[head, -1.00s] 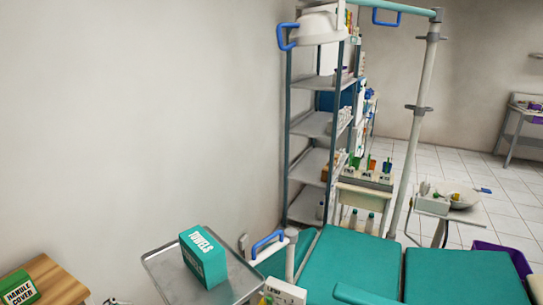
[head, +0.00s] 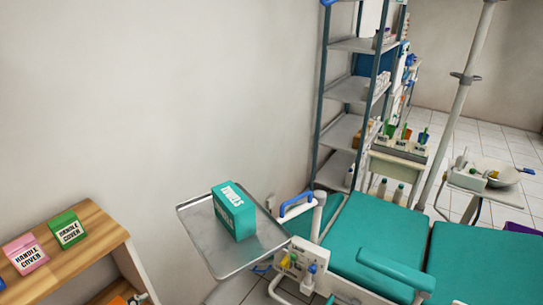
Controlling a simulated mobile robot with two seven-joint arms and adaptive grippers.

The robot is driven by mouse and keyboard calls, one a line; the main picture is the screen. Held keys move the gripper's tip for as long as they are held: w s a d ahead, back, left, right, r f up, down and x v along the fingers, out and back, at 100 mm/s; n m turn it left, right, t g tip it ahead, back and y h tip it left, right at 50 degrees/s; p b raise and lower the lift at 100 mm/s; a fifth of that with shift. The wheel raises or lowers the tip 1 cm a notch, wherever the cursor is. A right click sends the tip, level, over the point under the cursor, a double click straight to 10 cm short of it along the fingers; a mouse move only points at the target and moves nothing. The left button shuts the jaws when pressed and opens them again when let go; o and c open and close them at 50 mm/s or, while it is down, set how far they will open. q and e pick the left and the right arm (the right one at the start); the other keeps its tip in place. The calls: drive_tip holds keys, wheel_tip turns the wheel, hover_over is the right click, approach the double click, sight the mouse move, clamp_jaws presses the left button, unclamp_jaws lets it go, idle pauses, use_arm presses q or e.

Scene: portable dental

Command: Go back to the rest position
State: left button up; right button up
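Neither of my grippers shows in the head view, and no part of my arms is clearly visible. A teal towels box (head: 234,211) stands upright on a grey metal tray (head: 197,226) near the lower middle. The tray is beside the teal dental chair (head: 378,238). A green handle cover box (head: 68,230) and a pink handle cover box (head: 26,254) stand on the wooden shelf unit (head: 103,240) at the lower left.
A metal shelving rack (head: 347,90) with supplies stands against the wall. A small cart (head: 397,168) and a side table with a bowl (head: 502,176) are behind the chair. A pole (head: 468,80) rises at the right. Tiled floor shows at the far right.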

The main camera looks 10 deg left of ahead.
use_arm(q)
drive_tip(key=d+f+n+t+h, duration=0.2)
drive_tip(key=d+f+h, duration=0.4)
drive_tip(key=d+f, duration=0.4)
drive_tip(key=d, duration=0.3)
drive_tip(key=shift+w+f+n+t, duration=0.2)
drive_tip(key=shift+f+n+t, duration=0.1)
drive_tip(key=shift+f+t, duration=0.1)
